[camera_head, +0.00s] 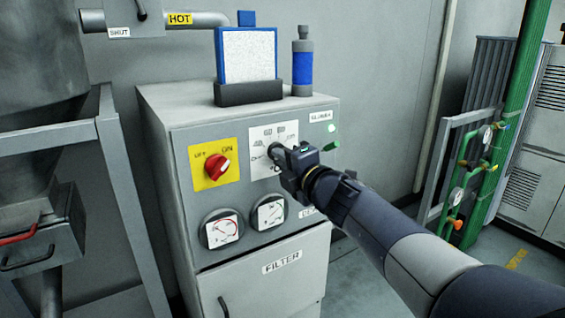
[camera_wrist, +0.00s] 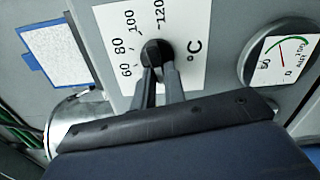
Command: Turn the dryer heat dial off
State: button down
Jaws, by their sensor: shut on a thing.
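The dryer heat dial is a dark round knob (camera_wrist: 154,50) on a white scale plate (camera_head: 262,138) marked 60, 80, 100, 120 and °C in the wrist view. The plate is on the upper front panel of the grey dryer cabinet (camera_head: 182,150). My gripper (camera_head: 280,155) reaches in from the right and is shut on the knob. In the wrist view both fingers (camera_wrist: 158,76) close around it. In the head view my gripper hides most of the knob. I cannot tell which mark the dial points at.
A red rotary switch (camera_head: 217,167) on a yellow plate is just left of the dial. Two round gauges (camera_head: 222,229) (camera_head: 269,212) are below. A green indicator (camera_head: 331,146) is to the right. A blue-framed box (camera_head: 247,55) and a blue cylinder (camera_head: 303,68) stand on top.

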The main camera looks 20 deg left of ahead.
dwell(0.3)
jog(key=c, duration=1.5)
grip_release()
jog(key=shift+o, duration=0.2)
jog(key=v, duration=1)
jog(key=shift+s+d, duration=0.25)
jog(key=shift+d, duration=0.05)
jog(key=shift+a, duration=0.1)
jog(key=x, duration=1)
jog(key=shift+w+a, duration=0.25)
